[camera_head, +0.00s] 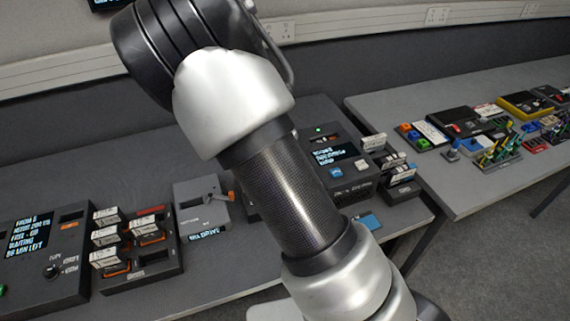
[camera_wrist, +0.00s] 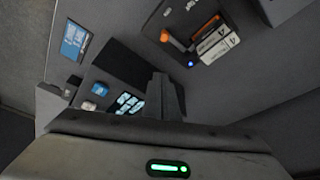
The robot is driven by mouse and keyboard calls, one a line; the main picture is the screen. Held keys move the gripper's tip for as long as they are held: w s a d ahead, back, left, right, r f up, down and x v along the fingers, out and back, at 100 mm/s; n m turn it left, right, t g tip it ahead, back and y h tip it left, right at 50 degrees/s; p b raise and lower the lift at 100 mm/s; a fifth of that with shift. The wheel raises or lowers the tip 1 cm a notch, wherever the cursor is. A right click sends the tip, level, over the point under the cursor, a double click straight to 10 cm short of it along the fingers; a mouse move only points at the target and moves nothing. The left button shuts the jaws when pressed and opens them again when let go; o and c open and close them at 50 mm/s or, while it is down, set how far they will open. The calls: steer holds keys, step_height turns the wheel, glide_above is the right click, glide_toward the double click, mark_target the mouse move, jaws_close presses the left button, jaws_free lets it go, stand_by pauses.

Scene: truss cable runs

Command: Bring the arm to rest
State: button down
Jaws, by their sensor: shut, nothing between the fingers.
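My arm (camera_head: 290,195) crosses the middle of the head view from the top left to the bottom right, above the grey desk. It hides part of the desk and its devices. My gripper (camera_wrist: 165,95) shows in the wrist view, with its dark fingers shut and nothing between them. A green light glows on its housing. My gripper does not show in the head view.
The grey desk (camera_head: 160,290) bears a screen panel (camera_head: 32,245), a card rack (camera_head: 140,270), a lever box (camera_head: 203,212) and a screen unit (camera_head: 340,155). A second table (camera_head: 405,98) at right holds several coloured items. A gap separates the tables.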

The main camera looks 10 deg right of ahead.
steer(key=shift+s+r, duration=0.1)
steer(key=shift+r, duration=0.15)
stand_by(0.3)
steer(key=s+a+r+n+t+y+p, duration=0.1)
steer(key=s+r+n+y, duration=0.1)
steer(key=s+r, duration=0.6)
steer(key=s+r+n+y, duration=0.25)
steer(key=s+r, duration=0.25)
steer(key=r, duration=0.5)
steer(key=s+r+n+t+h, duration=0.1)
steer(key=s+r+n, duration=0.1)
steer(key=s, duration=0.5)
steer(key=s+d+r+n+t+p, duration=0.1)
steer(key=s+r+n, duration=0.2)
steer(key=s+r, duration=0.2)
steer(key=shift+s+d+r+h, duration=0.25)
steer(key=shift+s+h, duration=0.1)
steer(key=shift+s, duration=0.75)
